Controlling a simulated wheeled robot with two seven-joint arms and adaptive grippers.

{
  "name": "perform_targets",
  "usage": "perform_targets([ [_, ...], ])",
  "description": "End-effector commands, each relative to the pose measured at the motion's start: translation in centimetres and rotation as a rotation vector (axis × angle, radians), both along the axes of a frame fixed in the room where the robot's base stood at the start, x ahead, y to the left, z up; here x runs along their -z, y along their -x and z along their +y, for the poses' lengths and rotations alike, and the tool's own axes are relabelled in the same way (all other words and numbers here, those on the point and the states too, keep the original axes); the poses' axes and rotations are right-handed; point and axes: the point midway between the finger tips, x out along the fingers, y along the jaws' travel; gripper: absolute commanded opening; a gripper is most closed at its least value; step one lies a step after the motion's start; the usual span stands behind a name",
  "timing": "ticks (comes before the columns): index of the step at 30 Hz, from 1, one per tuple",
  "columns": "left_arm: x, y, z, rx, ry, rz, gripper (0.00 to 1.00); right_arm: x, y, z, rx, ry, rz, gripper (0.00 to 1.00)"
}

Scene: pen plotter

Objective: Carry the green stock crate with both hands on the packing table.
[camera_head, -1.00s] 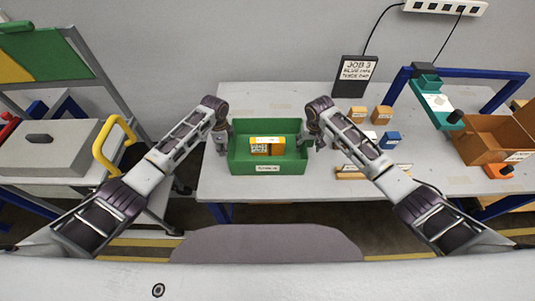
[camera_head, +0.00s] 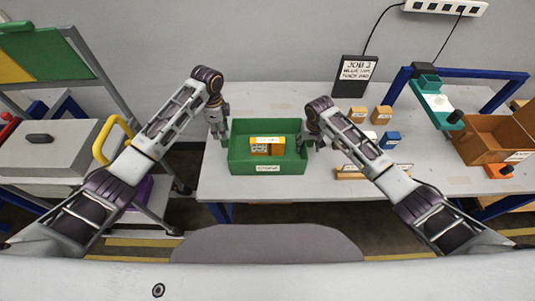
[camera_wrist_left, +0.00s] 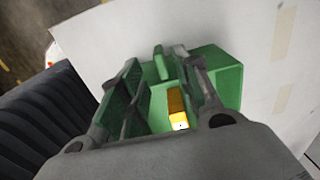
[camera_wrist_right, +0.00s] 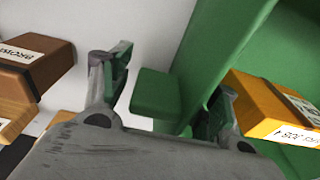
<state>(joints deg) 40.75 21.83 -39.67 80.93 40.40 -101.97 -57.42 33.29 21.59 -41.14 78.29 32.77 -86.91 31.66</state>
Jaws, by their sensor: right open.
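The green stock crate (camera_head: 240,166) stands on the packing table (camera_head: 350,191) near its left end. A yellow-orange box (camera_head: 267,142) lies inside it. My left gripper (camera_head: 219,138) is at the crate's left side, pointing down. In the left wrist view its fingers are apart, with a green tab of the crate (camera_wrist_left: 160,60) showing between them; contact cannot be told. My right gripper (camera_head: 309,140) is at the crate's right side. In the right wrist view its fingers are apart on either side of a green side tab (camera_wrist_right: 155,93).
Small orange and blue boxes (camera_head: 389,140) stand right of the crate, near my right arm. A dark job sign (camera_head: 354,76) is behind them. A brown open bin (camera_head: 490,143) and a blue frame stand further right. A grey case (camera_head: 50,150) is on the left cart.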

Motion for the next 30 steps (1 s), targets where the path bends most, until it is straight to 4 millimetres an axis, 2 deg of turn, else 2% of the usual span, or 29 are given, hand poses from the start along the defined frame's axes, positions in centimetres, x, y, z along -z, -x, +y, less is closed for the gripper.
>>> perform_targets([
  [6, -0.8, 0.0, 0.0, 0.0, -0.001, 0.001, 0.33, 0.0, 0.0, 0.0, 0.0, 0.0, 0.0, 0.61],
  [20, -0.8, 0.0, 0.0, 0.0, -0.001, 0.001, 0.33, -0.3, 0.0, 0.0, 0.0, 0.0, -0.001, 0.61],
  [26, -0.8, 0.0, 0.0, 0.0, -0.001, 0.001, 0.33, -1.5, 0.1, 0.0, 0.0, -0.001, -0.001, 0.61],
  [30, -0.8, 0.0, 0.0, 0.0, -0.001, 0.001, 0.33, -3.1, 0.3, 0.0, 0.0, -0.001, -0.002, 0.61],
])
